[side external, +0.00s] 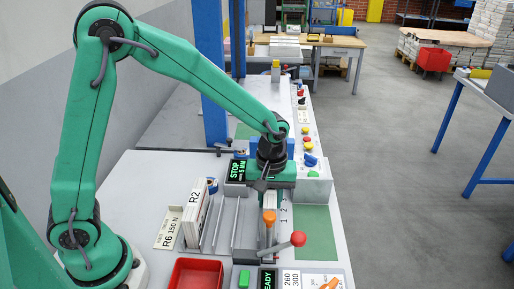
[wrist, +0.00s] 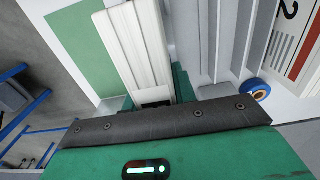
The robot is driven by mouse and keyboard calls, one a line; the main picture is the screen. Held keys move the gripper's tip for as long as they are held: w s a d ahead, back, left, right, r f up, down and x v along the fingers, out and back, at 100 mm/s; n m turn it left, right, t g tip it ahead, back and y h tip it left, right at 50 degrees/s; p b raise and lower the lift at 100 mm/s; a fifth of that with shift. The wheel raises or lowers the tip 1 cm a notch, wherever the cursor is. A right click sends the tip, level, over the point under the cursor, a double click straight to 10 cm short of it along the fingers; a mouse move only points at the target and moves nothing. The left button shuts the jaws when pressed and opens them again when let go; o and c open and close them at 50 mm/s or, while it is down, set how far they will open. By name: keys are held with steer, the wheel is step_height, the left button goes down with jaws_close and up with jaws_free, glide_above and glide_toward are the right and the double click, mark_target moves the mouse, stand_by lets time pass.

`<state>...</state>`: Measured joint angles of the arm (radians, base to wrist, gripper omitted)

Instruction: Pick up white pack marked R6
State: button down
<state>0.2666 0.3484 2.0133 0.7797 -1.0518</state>
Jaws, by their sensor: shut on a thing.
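My gripper (side external: 270,203) is low over the bench, beside the upright divider plates. In the wrist view a white pack (wrist: 138,48) with ridged, layered sides stands out past the dark edge strip of my green gripper. My gripper is shut on this pack. No R6 marking can be read on it, and its near end is hidden by the gripper. In the side view I cannot make the pack out clearly behind the gripper and levers. A sign reading R6 150 N (side external: 168,228) lies on the bench to the left.
A white pack marked R2 (side external: 196,215) stands left of the grey dividers (side external: 221,224). An orange-knobbed lever (side external: 269,217) and a red-ball lever (side external: 298,239) rise close in front of my gripper. A red tray (side external: 195,274) sits at front.

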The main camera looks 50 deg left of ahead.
step_height(320, 180, up, 15)
stand_by(0.4)
steer(key=shift+f, duration=0.15)
stand_by(0.4)
